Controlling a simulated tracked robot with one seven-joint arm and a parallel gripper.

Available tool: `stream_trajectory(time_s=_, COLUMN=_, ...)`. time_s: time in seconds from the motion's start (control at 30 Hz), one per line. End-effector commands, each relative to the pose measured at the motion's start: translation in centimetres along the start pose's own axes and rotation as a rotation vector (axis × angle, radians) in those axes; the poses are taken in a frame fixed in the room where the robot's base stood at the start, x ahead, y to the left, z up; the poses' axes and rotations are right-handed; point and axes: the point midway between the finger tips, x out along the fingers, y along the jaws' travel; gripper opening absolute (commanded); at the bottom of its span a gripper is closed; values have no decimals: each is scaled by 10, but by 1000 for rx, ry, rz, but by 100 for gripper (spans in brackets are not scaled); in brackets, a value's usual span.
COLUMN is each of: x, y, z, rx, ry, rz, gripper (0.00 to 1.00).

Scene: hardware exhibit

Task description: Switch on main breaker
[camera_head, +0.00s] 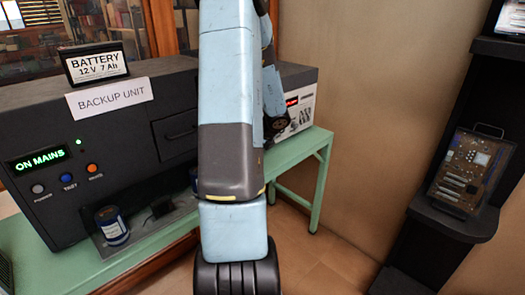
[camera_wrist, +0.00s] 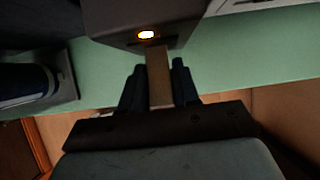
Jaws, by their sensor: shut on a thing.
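In the wrist view, a dark housing (camera_wrist: 108,20) with a glowing orange lamp (camera_wrist: 147,34) stands over the green bench top (camera_wrist: 235,65). A flat brown-grey lever (camera_wrist: 158,80) sticks out of this housing. My gripper (camera_wrist: 157,67) has one dark finger on each side of the lever and is shut on it. No label shows on the housing here, so I cannot tell for certain that it is the main breaker. In the head view my arm covers the middle, and the gripper and lever are hidden behind it.
The black backup unit (camera_head: 110,115) on the bench reads "ON MAINS" in green. A battery box (camera_head: 98,62) stands on it. A blue can (camera_head: 112,225) is in front. A white-fronted device (camera_head: 293,118) is partly behind my arm. A black shelf (camera_head: 455,215) holds a circuit board at right.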

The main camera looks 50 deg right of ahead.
Motion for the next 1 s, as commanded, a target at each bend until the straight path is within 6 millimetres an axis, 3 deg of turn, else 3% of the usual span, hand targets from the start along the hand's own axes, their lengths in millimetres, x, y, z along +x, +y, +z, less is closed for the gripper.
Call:
stream_trajectory(time_s=0.5, x=2, y=3, z=1, rx=-6, ry=16, rz=5, gripper=0)
stream_trajectory(time_s=0.53, x=2, y=4, z=1, rx=-6, ry=16, rz=5, gripper=32)
stream_trajectory(time_s=0.73, x=3, y=4, z=2, rx=-8, ry=14, rz=6, gripper=51)
stream_trajectory(time_s=1.0, x=1, y=5, z=4, rx=-9, ry=12, rz=7, gripper=51)
